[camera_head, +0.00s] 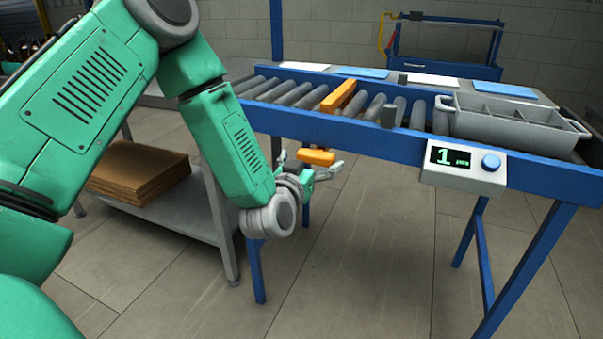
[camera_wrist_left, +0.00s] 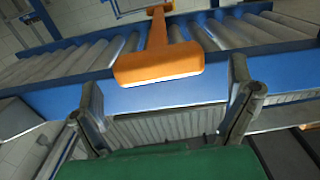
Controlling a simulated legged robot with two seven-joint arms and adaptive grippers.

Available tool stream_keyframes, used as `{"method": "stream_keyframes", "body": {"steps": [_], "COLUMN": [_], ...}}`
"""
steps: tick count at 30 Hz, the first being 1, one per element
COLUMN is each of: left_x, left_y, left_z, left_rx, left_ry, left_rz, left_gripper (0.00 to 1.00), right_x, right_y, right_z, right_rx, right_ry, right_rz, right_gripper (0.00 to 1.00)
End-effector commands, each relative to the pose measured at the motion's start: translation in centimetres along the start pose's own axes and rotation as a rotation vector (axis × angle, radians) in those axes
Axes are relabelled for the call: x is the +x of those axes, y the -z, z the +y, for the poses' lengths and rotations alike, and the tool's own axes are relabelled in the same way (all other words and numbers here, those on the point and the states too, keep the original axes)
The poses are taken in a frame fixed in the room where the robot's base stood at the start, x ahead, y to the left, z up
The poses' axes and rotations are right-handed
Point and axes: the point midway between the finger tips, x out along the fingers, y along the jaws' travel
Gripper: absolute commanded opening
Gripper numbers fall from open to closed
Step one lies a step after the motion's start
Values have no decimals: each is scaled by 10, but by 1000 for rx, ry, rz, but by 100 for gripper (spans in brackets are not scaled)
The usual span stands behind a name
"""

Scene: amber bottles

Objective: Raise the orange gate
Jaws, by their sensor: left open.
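The orange gate (camera_head: 338,96) lies across the rollers of the blue conveyor (camera_head: 400,147). Its orange handle (camera_head: 316,157) sticks out at the conveyor's near side, below the rail. In the left wrist view the handle (camera_wrist_left: 158,65) is a wide block with the gate's bar running away behind it. My left gripper (camera_head: 312,170) is at the handle, with its fingers spread. In the left wrist view my left gripper (camera_wrist_left: 168,92) is open and empty, and the handle shows just above and beyond the fingertips. I cannot tell whether they touch. My right gripper is not in view.
A grey divided crate (camera_head: 510,122) stands on the rollers at the right. A control box (camera_head: 462,168) with a display reading 1 and a blue button hangs on the front rail. A lower shelf holds brown cardboard (camera_head: 138,178). The floor before the conveyor is clear.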

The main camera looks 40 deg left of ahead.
Motion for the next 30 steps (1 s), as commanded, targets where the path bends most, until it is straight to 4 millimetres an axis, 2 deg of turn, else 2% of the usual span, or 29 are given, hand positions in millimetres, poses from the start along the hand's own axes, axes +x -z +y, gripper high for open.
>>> {"method": "stream_keyframes", "body": {"steps": [6,13,18,30], "left_x": [-49,-85,-94,-94], "left_y": [-1,-1,0,0], "left_z": [0,-1,-1,-1], "left_rx": [2,0,0,0], "left_ry": [-1,0,1,1], "left_rz": [-3,0,2,3], "left_gripper": [98,98,98,98], "right_x": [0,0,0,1], "right_y": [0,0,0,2], "right_z": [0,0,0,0], "right_rx": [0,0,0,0], "right_ry": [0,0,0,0], "right_rz": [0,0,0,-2], "right_gripper": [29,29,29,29]}}
